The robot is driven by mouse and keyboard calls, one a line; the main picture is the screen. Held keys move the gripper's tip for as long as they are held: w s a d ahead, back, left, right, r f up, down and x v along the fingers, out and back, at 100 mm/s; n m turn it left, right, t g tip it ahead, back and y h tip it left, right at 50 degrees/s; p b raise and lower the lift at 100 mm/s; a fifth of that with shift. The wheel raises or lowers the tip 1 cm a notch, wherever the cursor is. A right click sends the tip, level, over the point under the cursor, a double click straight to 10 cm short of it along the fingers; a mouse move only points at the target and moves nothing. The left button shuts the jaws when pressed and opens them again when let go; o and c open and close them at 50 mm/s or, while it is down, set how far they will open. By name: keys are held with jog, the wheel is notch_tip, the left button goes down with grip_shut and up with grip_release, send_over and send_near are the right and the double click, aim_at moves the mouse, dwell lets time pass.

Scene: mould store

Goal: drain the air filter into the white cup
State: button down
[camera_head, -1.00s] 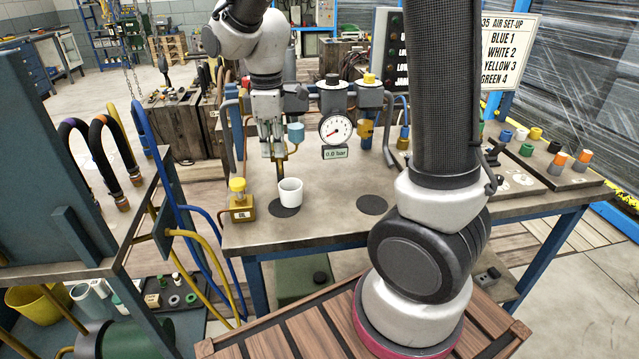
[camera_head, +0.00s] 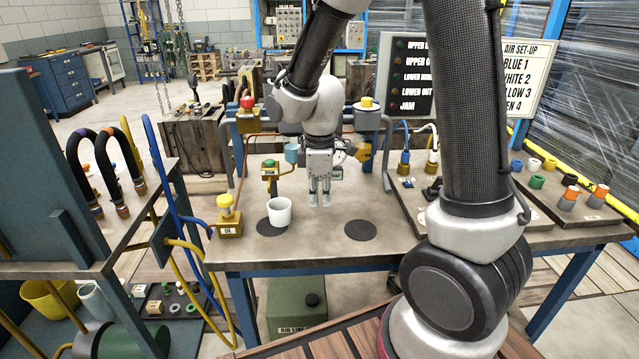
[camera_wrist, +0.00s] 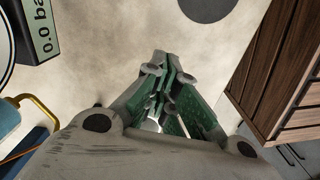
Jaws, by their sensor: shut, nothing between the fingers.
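The white cup (camera_head: 280,211) stands upright on the left dark disc on the bench. Just behind it is a small brass fitting (camera_head: 270,168), with a teal part (camera_head: 291,152) to its upper right. I cannot tell whether these belong to the air filter; my arm hides much of the air unit behind. My gripper (camera_head: 320,203) points down, shut and empty, to the right of the cup and apart from it. In the wrist view its fingers (camera_wrist: 165,65) are together over bare bench top. The cup is not in the wrist view.
A yellow oiler-like block (camera_head: 229,218) stands left of the cup. The right dark disc (camera_head: 360,230) is bare. A yellow-topped unit (camera_head: 367,104) and a red-topped valve (camera_head: 247,103) stand at the back. Coloured caps lie on the right tray (camera_head: 560,212). Hoses hang at left.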

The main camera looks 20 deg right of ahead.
aim_at(320, 222)
notch_tip(320, 222, down, 4)
jog(key=shift+r, duration=0.1)
jog(key=a, duration=0.1)
jog(key=w+a, duration=0.1)
jog(key=shift+a+r, duration=0.1)
jog(key=shift+a, duration=0.2)
jog(key=shift+w+a, duration=0.3)
jog(key=shift+a, duration=0.3)
jog(key=shift+a, duration=0.1)
jog(key=shift+w+a, duration=0.25)
jog(key=shift+a, duration=0.25)
jog(key=shift+w+a, duration=0.2)
jog(key=shift+a, duration=0.3)
jog(key=shift+d, duration=0.1)
